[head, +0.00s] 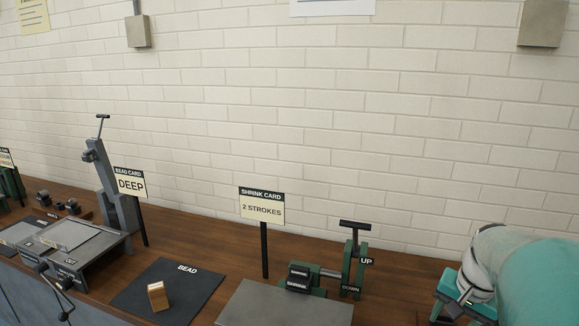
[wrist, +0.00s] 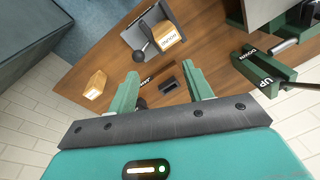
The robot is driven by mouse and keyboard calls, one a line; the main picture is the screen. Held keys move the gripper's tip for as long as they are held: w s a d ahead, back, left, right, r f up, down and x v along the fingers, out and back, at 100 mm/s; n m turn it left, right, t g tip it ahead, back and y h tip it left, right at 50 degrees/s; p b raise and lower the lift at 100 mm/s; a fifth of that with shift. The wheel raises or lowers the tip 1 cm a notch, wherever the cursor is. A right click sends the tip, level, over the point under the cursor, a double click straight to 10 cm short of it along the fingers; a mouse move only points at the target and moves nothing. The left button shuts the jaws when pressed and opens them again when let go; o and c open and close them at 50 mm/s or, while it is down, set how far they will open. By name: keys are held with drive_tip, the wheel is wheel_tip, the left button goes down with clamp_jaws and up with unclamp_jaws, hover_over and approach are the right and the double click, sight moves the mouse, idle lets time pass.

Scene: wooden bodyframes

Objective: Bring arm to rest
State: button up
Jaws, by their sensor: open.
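My gripper (wrist: 162,88) shows in the wrist view with its two green fingers apart. Nothing is clasped between them; bare wood and a small dark part (wrist: 168,84) on the bench show in the gap. In the head view my teal and white arm (head: 535,280) fills the lower right corner, over the right part of the bench. The green gripper end there (head: 462,300) is partly cut off by the frame edge. Its exact height above the bench I cannot tell.
A green shrinker with UP and DOWN labels (head: 360,262) stands left of my arm; it also shows in the wrist view (wrist: 268,75). The wooden bench (head: 215,248) bears a BEAD mat (head: 135,290) with a wooden block (head: 157,296). A brick wall (head: 300,120) stands behind.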

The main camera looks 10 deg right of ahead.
drive_tip(key=s+a+r+n+t, duration=0.2)
drive_tip(key=a+n, duration=0.3)
drive_tip(key=a, duration=0.8)
drive_tip(key=s+a+r+n+t, duration=0.1)
drive_tip(key=a+n, duration=0.4)
drive_tip(key=a, duration=0.8)
drive_tip(key=shift+s+a+r+t, duration=0.15)
drive_tip(key=shift+s+r+t, duration=0.25)
drive_tip(key=shift+s+r, duration=0.5)
